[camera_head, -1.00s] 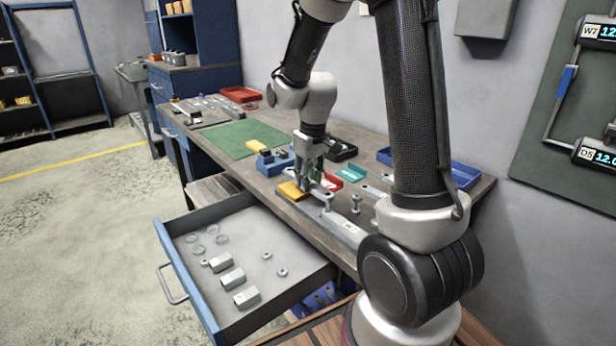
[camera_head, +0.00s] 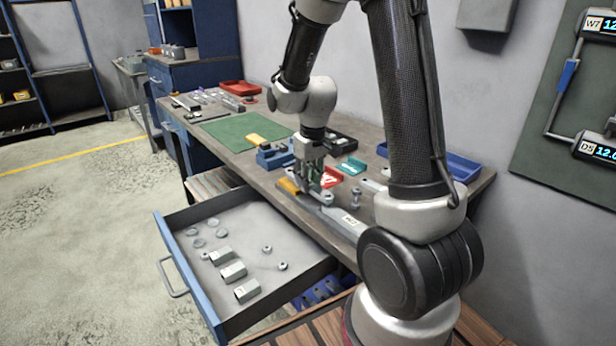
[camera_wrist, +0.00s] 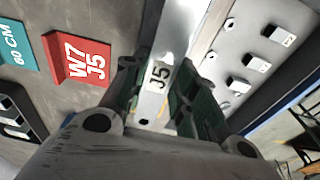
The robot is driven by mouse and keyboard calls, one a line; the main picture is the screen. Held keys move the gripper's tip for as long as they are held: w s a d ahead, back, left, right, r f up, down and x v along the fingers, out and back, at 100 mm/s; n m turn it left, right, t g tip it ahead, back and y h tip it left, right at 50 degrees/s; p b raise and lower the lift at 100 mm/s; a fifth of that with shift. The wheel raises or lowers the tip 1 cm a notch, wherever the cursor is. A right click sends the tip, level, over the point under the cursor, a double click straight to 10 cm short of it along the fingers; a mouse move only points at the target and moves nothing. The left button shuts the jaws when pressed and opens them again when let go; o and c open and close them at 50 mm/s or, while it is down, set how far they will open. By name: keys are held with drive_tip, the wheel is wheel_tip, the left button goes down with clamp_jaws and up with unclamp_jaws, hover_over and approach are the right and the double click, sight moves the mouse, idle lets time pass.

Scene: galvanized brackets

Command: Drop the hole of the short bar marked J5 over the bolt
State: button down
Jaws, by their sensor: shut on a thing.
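My gripper (camera_head: 309,184) is shut on the grey short bar (camera_wrist: 152,105). An upright bolt (camera_head: 355,197) stands on the bench farther right, apart from the gripper. Whether the bar's hole is around any bolt cannot be told.
A long grey bar (camera_head: 340,218) with a white label lies along the front edge. A red W7 J5 sign (camera_wrist: 82,58), a teal sign (camera_head: 352,166) and a yellow block (camera_head: 287,186) are close by. The open drawer (camera_head: 205,285) below holds several parts.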

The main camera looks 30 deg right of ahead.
drive_tip(key=shift+f, duration=0.6)
idle(0.3)
drive_tip(key=c, duration=1.1)
unclamp_jaws()
drive_tip(key=shift+o, duration=0.2)
wheel_tip(320, 180, up, 12)
drive_tip(key=s, duration=0.1)
drive_tip(key=shift+s+d, duration=0.15)
drive_tip(key=shift+s, duration=0.1)
drive_tip(key=shift+s, duration=0.1)
